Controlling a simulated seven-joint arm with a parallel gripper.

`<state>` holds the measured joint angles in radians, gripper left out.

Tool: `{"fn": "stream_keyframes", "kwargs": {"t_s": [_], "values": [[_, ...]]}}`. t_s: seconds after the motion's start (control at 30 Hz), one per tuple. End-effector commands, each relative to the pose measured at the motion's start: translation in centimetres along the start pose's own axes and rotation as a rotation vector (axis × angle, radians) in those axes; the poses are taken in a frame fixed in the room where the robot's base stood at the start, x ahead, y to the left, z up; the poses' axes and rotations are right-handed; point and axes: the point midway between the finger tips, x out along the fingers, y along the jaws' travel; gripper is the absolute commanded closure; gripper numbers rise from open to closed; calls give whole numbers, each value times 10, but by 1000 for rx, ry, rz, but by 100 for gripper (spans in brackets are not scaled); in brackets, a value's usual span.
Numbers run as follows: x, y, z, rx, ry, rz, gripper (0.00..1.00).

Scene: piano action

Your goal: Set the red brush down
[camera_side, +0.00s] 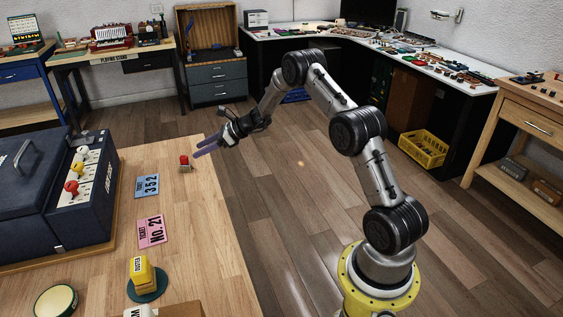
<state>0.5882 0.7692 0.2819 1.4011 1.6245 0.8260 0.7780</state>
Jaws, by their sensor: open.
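A small red-topped object (184,160), which looks like the red brush, stands on the wooden table (195,220) near its far right edge. Its lower part is pale; finer detail is too small to tell. My gripper (200,147) has purple fingers that point left, and they are open. The fingertips are just right of and slightly above the red brush in the picture. I see nothing between the fingers. The brush looks apart from them, but the exact gap cannot be told.
A blue ticket (147,185) and a pink ticket (152,231) lie on the table. A yellow duster (142,275) stands on a green disc.

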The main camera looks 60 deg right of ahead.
Motion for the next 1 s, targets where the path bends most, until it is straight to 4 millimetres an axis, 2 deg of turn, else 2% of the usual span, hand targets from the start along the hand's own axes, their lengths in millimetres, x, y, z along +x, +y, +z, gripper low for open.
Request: {"fn": "stream_keyframes", "kwargs": {"t_s": [0.03, 0.13, 0.23, 0.33, 0.47, 0.6, 0.7, 0.83, 1.0], "values": [[-5, 13, 19, -66, 3, 24, 46], [-23, 52, 56, -257, 26, 96, 46], [-49, 104, 92, -502, 56, 187, 46], [-80, 156, 115, -746, 84, 274, 46], [-126, 218, 131, -1067, 116, 380, 46], [-181, 275, 130, -1411, 152, 482, 46], [-220, 308, 120, -1654, 180, 549, 46], [-270, 341, 98, -1968, 224, 626, 46], [-325, 362, 60, -2339, 296, 707, 46]]}}
